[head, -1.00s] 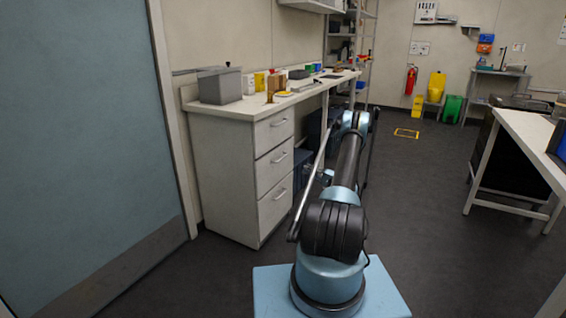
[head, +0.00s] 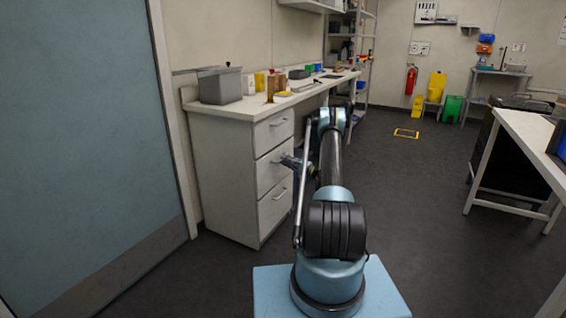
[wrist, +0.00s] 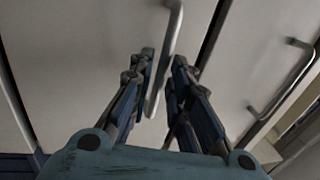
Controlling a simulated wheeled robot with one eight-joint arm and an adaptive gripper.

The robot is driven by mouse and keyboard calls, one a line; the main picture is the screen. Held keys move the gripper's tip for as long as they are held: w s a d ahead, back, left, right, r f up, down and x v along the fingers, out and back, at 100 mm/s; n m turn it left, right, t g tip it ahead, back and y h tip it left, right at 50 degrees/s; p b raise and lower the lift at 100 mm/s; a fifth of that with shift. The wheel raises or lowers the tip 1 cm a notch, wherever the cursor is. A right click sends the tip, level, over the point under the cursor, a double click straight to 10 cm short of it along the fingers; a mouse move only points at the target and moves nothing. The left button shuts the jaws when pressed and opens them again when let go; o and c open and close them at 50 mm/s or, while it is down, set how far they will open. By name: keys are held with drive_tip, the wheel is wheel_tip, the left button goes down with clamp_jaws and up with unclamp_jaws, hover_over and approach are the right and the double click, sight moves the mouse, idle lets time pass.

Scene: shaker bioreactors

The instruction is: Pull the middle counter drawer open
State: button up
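The middle counter drawer (head: 266,177) is the second of three white drawer fronts in the cabinet and looks flush with the others. My gripper (head: 287,161) is at its front, at handle height, and partly covers the handle. In the wrist view, the metal bar handle (wrist: 171,38) runs between the two fingers of my gripper (wrist: 163,62). The fingers stand apart on either side of the bar, with small gaps showing. I cannot tell whether either finger touches it.
The top drawer (head: 272,131) and bottom drawer (head: 274,208) are shut. A neighbouring drawer handle (wrist: 283,84) shows at right in the wrist view. A grey box (head: 220,86) and small containers stand on the counter. The floor (head: 400,210) right of my arm is clear.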

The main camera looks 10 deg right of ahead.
drive_tip(key=shift+x, duration=1.25)
drive_tip(key=shift+c, duration=0.4)
